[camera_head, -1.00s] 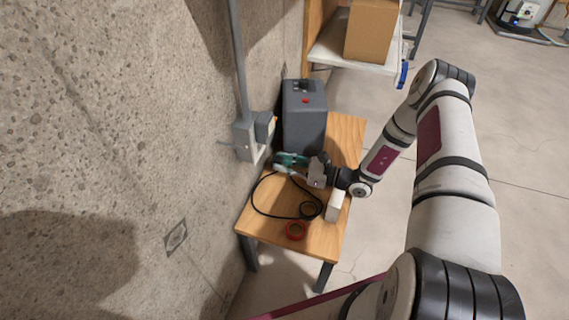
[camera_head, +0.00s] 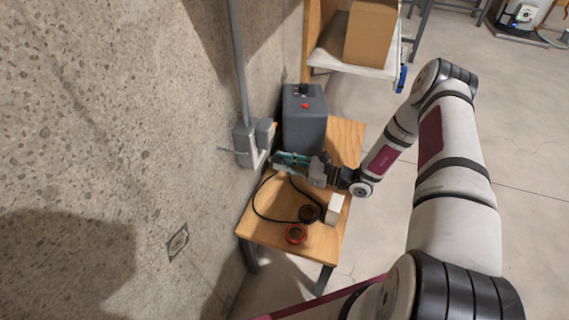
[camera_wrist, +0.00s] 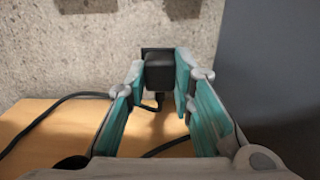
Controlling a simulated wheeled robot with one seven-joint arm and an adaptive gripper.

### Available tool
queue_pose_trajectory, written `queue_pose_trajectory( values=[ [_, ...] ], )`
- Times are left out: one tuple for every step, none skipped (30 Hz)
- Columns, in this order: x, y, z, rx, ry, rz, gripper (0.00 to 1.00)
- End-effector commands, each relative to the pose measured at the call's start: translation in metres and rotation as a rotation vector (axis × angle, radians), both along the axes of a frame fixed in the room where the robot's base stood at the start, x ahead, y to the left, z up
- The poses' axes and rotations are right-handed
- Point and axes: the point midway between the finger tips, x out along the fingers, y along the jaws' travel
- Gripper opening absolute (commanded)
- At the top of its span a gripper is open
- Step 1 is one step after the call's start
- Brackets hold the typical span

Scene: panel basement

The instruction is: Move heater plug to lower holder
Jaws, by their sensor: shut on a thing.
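The heater plug (camera_wrist: 159,72) is a black block between my fingertips in the wrist view, in front of the concrete wall. Its black cable (camera_wrist: 160,101) drops from its underside and also shows looped on the table in the head view (camera_head: 256,208). My gripper (camera_head: 283,159) has teal fingers and is shut on the plug, close to the wall and above the table's back edge. In the wrist view the gripper (camera_wrist: 160,75) points at the wall. A dark edge shows behind the plug; I cannot tell whether it is a holder. The lower holder is not clearly identifiable.
A grey wall box (camera_head: 247,146) with a conduit is just left of my fingers. A dark grey unit with a red button (camera_head: 304,125) stands behind them on the wooden table (camera_head: 290,243).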

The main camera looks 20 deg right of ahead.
Motion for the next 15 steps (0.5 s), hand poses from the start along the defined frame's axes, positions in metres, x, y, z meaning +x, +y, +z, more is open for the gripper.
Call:
queue_pose_trajectory(
  values=[
    [0.0002,-0.0001,0.0017,0.0,0.0,0.0,0.0],
    [0.0002,-0.0002,0.0022,0.0,0.0,0.0,0.0],
    [0.0003,-0.0002,0.003,0.0,0.0,0.0,0.0],
    [0.0003,-0.0002,0.0035,0.0,0.0,0.0,0.0],
    [0.0004,-0.0003,0.004,0.0,0.0,0.0,0.0],
    [0.0005,-0.0003,0.0047,0.0,0.0,0.0,0.0],
    [0.0005,-0.0003,0.0053,0.0,0.0,0.0,0.0],
    [0.0006,-0.0003,0.0058,0.0,0.0,0.0,0.0],
    [0.0007,-0.0004,0.0065,0.0,0.0,0.0,0.0],
    [0.0008,-0.0004,0.0071,0.0,0.0,0.0,0.0],
    [0.0008,-0.0004,0.0076,0.0,0.0,0.0,0.0],
    [0.0009,-0.0005,0.0083,0.0,0.0,0.0,0.0],
    [0.001,-0.0005,0.0088,0.0,0.0,0.0,0.0],
    [0.001,-0.0005,0.0094,0.0,0.0,0.0,0.0],
    [0.001,-0.0006,0.0101,0.0,0.0,0.0,0.0]
  ],
)
